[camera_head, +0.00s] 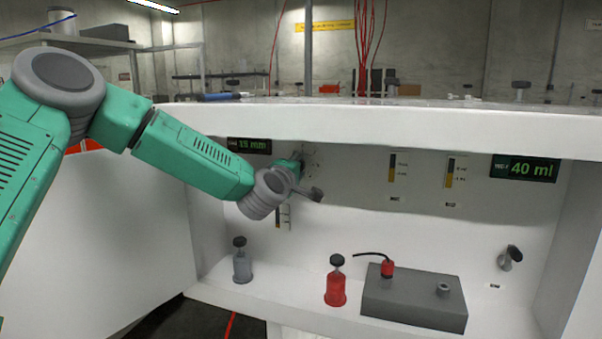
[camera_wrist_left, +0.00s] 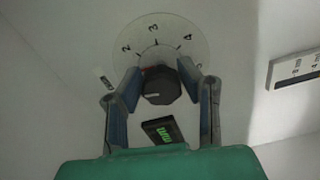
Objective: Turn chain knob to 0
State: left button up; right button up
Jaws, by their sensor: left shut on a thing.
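The black knob (camera_wrist_left: 160,90) sits on a round pale dial (camera_wrist_left: 181,32) marked with numbers; 2, 3 and 4 can be read in the left wrist view. A light line shows on the knob's face, and a small red mark lies at its upper edge. My left gripper (camera_wrist_left: 160,79) has its two blue-padded fingers on either side of the knob and is shut on it. In the head view my left gripper (camera_head: 296,168) reaches the cabinet's back wall, and the knob is mostly hidden there. My right gripper is not in view.
A display reading 15 mm (camera_head: 249,145) is left of the dial; another reads 40 ml (camera_head: 525,168). A grey bottle (camera_head: 242,262), a red bottle (camera_head: 336,285) and a grey block (camera_head: 415,300) stand on the cabinet floor. The white cabinet top (camera_head: 400,122) overhangs my forearm's end.

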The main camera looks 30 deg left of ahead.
pick_arm(q)
jog(key=shift+a+n, duration=0.25)
jog(key=shift+n, duration=0.55)
jog(key=shift+b, duration=0.35)
jog(key=o, duration=1)
jog(key=shift+o, duration=0.9)
jog(key=shift+a+f, duration=0.1)
jog(key=shift+a, duration=0.05)
